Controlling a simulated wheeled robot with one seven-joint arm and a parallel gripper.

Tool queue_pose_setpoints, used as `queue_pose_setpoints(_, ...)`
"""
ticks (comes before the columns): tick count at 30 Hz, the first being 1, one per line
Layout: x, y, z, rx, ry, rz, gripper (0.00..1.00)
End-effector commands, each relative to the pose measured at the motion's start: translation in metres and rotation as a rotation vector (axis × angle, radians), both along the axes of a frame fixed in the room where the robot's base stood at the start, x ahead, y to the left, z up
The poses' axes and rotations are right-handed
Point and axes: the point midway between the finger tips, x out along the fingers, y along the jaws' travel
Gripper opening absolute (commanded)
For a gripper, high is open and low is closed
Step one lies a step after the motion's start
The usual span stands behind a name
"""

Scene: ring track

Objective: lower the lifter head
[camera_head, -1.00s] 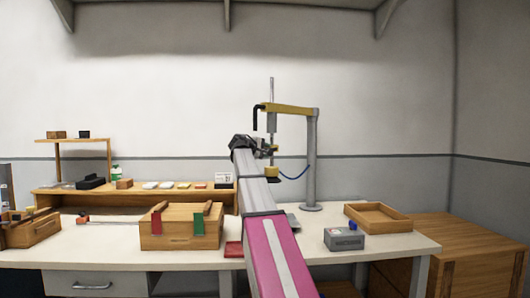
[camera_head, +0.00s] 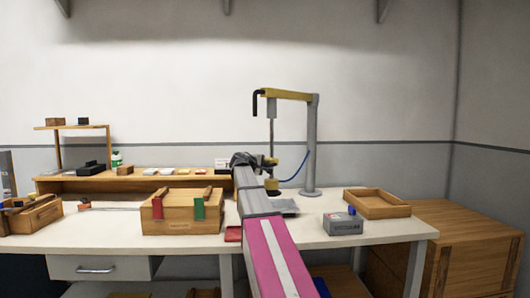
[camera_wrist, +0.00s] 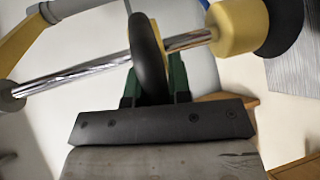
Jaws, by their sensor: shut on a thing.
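The lifter stands on the bench with a grey post (camera_head: 311,150), a yellow top arm (camera_head: 285,94) and a thin vertical rod (camera_head: 271,130). Its yellow head (camera_head: 271,185) hangs low, just above or at a grey plate (camera_head: 286,206); I cannot tell if they touch. In the wrist view the shiny rod (camera_wrist: 85,73) runs to the yellow head (camera_wrist: 238,25), which has a black underside (camera_wrist: 282,22). My gripper (camera_head: 266,161) is at the rod just above the head. In the wrist view its green fingers (camera_wrist: 155,85) are shut on a dark rounded handle (camera_wrist: 147,50) beside the rod.
A blue hose (camera_head: 299,173) loops beside the post. A grey box with a blue knob (camera_head: 342,224) and an open wooden tray (camera_head: 378,205) stand to the right. A wooden box with red and green tabs (camera_head: 180,214) stands left. A low shelf (camera_head: 120,183) runs behind.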

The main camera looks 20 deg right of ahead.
Motion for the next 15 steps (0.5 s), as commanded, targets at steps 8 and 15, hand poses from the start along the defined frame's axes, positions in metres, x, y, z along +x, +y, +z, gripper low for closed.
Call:
queue_pose_setpoints(8,-0.001,0.001,-0.048,0.003,0.002,-0.001,0.00)
queue_pose_setpoints(15,-0.001,0.001,-0.061,0.003,0.001,-0.001,0.00)
